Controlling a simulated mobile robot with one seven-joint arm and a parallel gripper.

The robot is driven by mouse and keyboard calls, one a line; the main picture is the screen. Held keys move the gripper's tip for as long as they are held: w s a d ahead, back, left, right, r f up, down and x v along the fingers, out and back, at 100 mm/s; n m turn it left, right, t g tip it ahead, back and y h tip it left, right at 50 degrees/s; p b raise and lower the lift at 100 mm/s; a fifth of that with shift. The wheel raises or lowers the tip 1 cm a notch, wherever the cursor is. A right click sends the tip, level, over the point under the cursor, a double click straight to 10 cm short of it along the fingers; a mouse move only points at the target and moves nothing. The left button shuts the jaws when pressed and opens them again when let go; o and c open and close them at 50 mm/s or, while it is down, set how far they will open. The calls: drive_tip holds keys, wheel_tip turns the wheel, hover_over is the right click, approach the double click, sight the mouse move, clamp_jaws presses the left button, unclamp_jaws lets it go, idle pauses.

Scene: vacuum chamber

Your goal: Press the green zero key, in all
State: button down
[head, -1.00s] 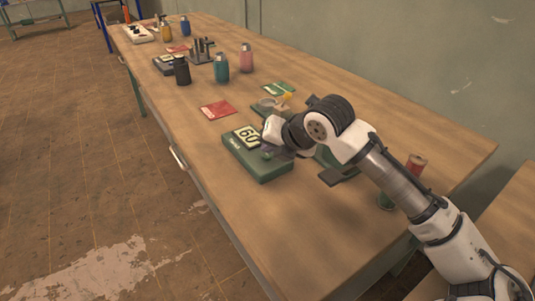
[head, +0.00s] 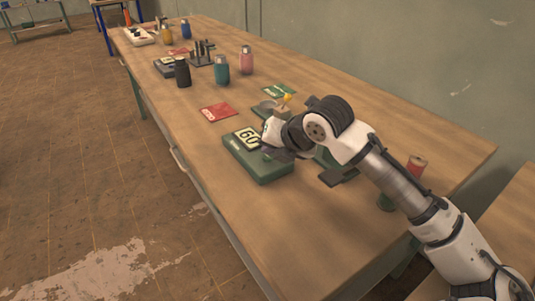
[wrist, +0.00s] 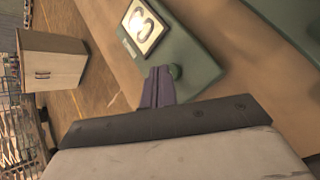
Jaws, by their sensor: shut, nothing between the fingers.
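A green box-shaped device (head: 262,170) with a pale display showing large dark digits sits on the wooden table, near its front edge. In the wrist view the device (wrist: 190,55) shows its display (wrist: 143,27) and a round green key (wrist: 175,71) on its top. My gripper (head: 266,150) is over the device, its purple fingers shut and empty. In the wrist view the fingertips (wrist: 159,72) appear right beside the key. I cannot tell whether they touch it. In the head view the gripper hides the key.
A red card (head: 218,112) and a green card (head: 279,90) lie beyond the device. A black bottle (head: 182,72), a teal bottle (head: 221,70) and a pink bottle (head: 246,60) stand farther back. The table's front left is clear.

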sight(268, 157)
drive_tip(key=shift+f, duration=0.65)
drive_tip(key=shift+r+p, duration=0.35)
drive_tip(key=shift+r, duration=0.05)
drive_tip(key=shift+a, duration=0.15)
drive_tip(key=shift+r, duration=0.15)
drive_tip(key=shift+a+r+y+p, duration=0.2)
drive_tip(key=shift+r+y+p, duration=0.1)
drive_tip(key=shift+r+p, duration=0.6)
drive_tip(key=shift+w+a+r+p, duration=0.1)
drive_tip(key=shift+w+r+p, duration=0.1)
drive_tip(key=shift+r+p, duration=0.3)
drive_tip(key=shift+w+a+r+p, duration=0.1)
drive_tip(key=shift+w+r+p, duration=0.1)
drive_tip(key=shift+r+p, duration=0.25)
drive_tip(key=shift+d+r, duration=0.1)
drive_tip(key=shift+r, duration=0.3)
drive_tip(key=shift+d, duration=0.15)
